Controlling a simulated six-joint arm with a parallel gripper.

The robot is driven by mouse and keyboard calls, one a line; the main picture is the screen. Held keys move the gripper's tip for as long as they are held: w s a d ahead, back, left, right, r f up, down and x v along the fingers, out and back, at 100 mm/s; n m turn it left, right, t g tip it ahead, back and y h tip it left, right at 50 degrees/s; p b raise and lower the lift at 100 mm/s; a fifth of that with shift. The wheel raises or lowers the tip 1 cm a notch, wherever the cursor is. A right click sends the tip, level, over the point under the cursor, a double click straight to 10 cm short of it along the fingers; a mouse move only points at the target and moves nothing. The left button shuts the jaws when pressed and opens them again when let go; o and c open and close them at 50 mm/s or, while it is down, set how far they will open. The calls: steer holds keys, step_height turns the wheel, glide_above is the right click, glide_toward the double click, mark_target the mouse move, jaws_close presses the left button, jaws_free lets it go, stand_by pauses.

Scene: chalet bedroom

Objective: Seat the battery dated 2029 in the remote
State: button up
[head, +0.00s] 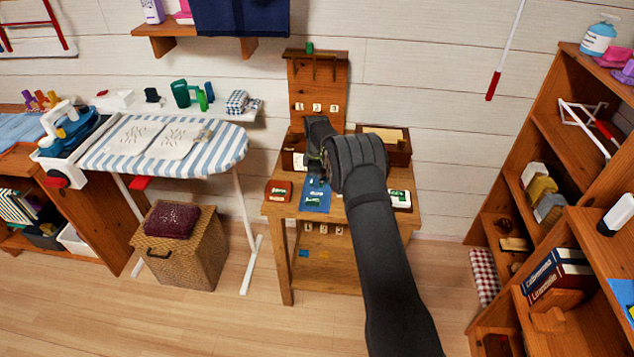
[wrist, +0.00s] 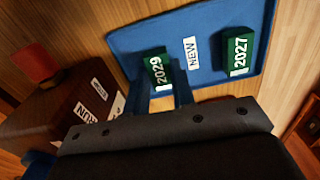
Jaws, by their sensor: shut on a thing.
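The green battery marked 2029 (wrist: 157,66) is at the left part of a blue tray (wrist: 207,77) in the wrist view. My gripper (wrist: 161,86) is shut on it, with one blue finger on each side. I cannot tell whether the battery still touches the tray. A second green battery, marked 2027 (wrist: 238,52), lies on the tray to the right, past a white NEW label (wrist: 191,53). In the head view my gripper (head: 318,181) is low over the blue tray (head: 316,204) on the small wooden table. I cannot make out the remote for certain.
A dark brown box (wrist: 62,125) with white labels stands close left of my gripper in the wrist view. On the table (head: 283,211) are a reddish-brown item (head: 278,191) at left, a white-and-green item (head: 400,199) at right and a wooden box (head: 399,154) behind.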

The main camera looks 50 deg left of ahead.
steer(key=shift+r, duration=0.15)
steer(key=r, duration=0.4)
steer(key=shift+w+d+r, duration=0.2)
steer(key=shift+w+d, duration=0.05)
steer(key=w+d+r, duration=0.2)
steer(key=w+d, duration=0.2)
steer(key=d, duration=0.5)
steer(key=w+d+r, duration=0.3)
steer(key=w+d, duration=0.1)
steer(key=d, duration=0.4)
steer(key=w+d+r, duration=0.2)
steer(key=w+d, duration=0.2)
steer(key=d, duration=0.5)
steer(key=s+a+f, duration=0.1)
steer(key=a+f, duration=0.1)
steer(key=a, duration=0.1)
steer(key=s+a+f, duration=0.1)
steer(key=a+f, duration=0.1)
steer(key=a, duration=0.2)
steer(key=s+a+f, duration=0.1)
steer(key=a+f, duration=0.1)
steer(key=a, duration=0.1)
steer(key=shift+s+a+f, duration=0.2)
steer(key=shift+a+f, duration=0.05)
steer(key=shift+f, duration=1.95)
steer(key=shift+f, duration=0.1)
steer(key=o, duration=0.7)
